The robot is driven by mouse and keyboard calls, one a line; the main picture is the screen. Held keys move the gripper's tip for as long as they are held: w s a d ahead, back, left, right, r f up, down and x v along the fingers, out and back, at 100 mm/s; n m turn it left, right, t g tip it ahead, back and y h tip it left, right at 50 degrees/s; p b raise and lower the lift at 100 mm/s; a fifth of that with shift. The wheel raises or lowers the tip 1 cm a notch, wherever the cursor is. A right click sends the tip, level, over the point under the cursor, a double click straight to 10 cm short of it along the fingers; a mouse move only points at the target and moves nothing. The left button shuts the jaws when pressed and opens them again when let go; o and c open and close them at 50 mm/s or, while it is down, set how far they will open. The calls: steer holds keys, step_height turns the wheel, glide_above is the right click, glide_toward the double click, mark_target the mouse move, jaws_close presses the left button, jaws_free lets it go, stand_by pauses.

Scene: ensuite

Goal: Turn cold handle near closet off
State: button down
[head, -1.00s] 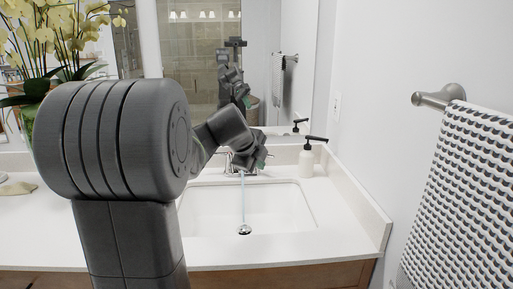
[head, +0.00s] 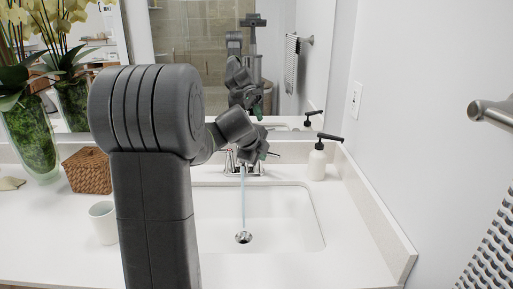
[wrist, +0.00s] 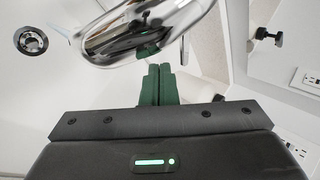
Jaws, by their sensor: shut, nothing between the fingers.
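The chrome faucet stands behind the white sink (head: 290,215). A thin stream of water (head: 243,205) runs from its spout to the drain (head: 243,237). One faucet handle (head: 228,162) shows left of the spout; the right-hand side is partly hidden by my gripper (head: 264,153). In the wrist view a large chrome faucet part (wrist: 150,28), seemingly the spout, crosses just beyond my green fingertips (wrist: 159,82). The fingers are together and empty. I cannot tell whether they touch the faucet. Which handle is the cold one is not marked.
A white soap dispenser (head: 317,160) with a black pump stands right of the faucet. A white cup (head: 103,223), wicker box (head: 88,172) and glass orchid vase (head: 30,135) are on the left counter. The mirror is behind; a towel bar (head: 492,112) is on the right wall.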

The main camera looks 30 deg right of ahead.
mark_target(273, 154)
steer(key=shift+w+d+f+p, duration=0.35)
steer(key=shift+w+d, duration=0.15)
steer(key=shift+d, duration=0.25)
steer(key=shift+w+d+f+p, duration=0.25)
steer(key=shift+w+d+f, duration=0.2)
steer(key=shift+d, duration=0.35)
steer(key=shift+w+d+f+p, duration=0.3)
steer(key=shift+w+d, duration=0.2)
steer(key=shift+d, duration=0.25)
steer(key=shift+d+n+t+y+p, duration=0.3)
steer(key=shift+d+n+t+p, duration=0.15)
steer(key=shift+n+p, duration=0.3)
steer(key=shift+d+r+n+p, duration=0.1)
steer(key=shift+d+n+p, duration=0.15)
steer(key=shift+p, duration=0.15)
steer(key=shift+w+d+n+t+y, duration=0.1)
steer(key=shift+d+n+t+y, duration=0.1)
steer(key=shift+n+t+y, duration=0.15)
steer(key=shift+w+d+b, duration=0.2)
steer(key=shift+d+b, duration=0.3)
steer(key=shift+b, duration=0.05)
steer(key=shift+w+d+b, duration=0.2)
steer(key=shift+d+b, duration=0.25)
steer(key=shift+b, duration=0.05)
